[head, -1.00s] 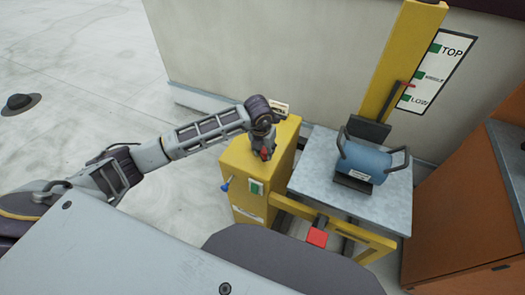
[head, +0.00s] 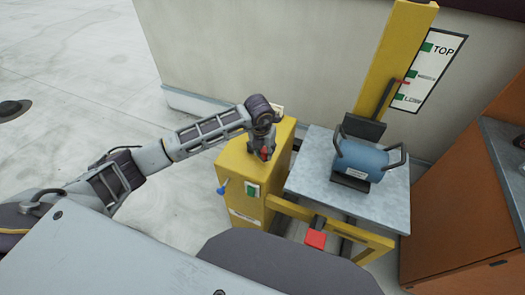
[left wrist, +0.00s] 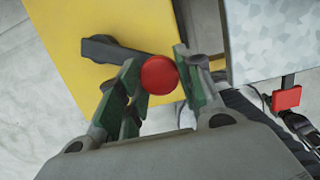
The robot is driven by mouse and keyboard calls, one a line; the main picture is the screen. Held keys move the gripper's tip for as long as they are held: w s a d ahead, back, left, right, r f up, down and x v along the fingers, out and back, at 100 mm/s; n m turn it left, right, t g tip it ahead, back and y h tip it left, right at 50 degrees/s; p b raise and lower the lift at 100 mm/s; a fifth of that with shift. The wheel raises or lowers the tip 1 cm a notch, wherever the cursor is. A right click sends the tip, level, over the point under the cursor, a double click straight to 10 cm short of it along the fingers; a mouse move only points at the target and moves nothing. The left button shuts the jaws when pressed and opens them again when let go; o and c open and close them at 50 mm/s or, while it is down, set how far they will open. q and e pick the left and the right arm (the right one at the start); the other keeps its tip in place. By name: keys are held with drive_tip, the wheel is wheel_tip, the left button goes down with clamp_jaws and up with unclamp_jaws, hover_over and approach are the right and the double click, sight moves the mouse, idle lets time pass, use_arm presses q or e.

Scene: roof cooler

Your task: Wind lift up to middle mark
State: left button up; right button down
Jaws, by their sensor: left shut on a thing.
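My left gripper (head: 262,150) is shut on the red crank knob (left wrist: 159,75) above the yellow winch box (head: 232,172). In the left wrist view the knob sits between the fingers, with the dark crank arm (left wrist: 105,48) beside it. The lift platform (head: 315,180) carries a blue cylinder (head: 362,157) with dark handles, in front of a yellow mast (head: 392,55). A red pointer (head: 403,81) is beside the mark board (head: 431,68), slightly below the green middle mark (head: 413,77) and above the low mark (head: 400,97). My right gripper is out of view.
A blue-tipped lever (head: 222,189) and a green button (head: 252,190) are on the winch box. A red block (head: 315,239) sits at the yellow frame's front. An orange cabinet (head: 450,205) stands right of the lift.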

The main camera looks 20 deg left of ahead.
use_arm(q)
drive_tip(key=shift+w+d, duration=0.1)
drive_tip(key=shift+d, duration=0.35)
drive_tip(key=shift+w+d+b, duration=0.15)
drive_tip(key=shift+w+b, duration=0.35)
drive_tip(key=shift+w, duration=0.3)
drive_tip(key=shift+w+r, duration=0.1)
drive_tip(key=shift+w, duration=0.05)
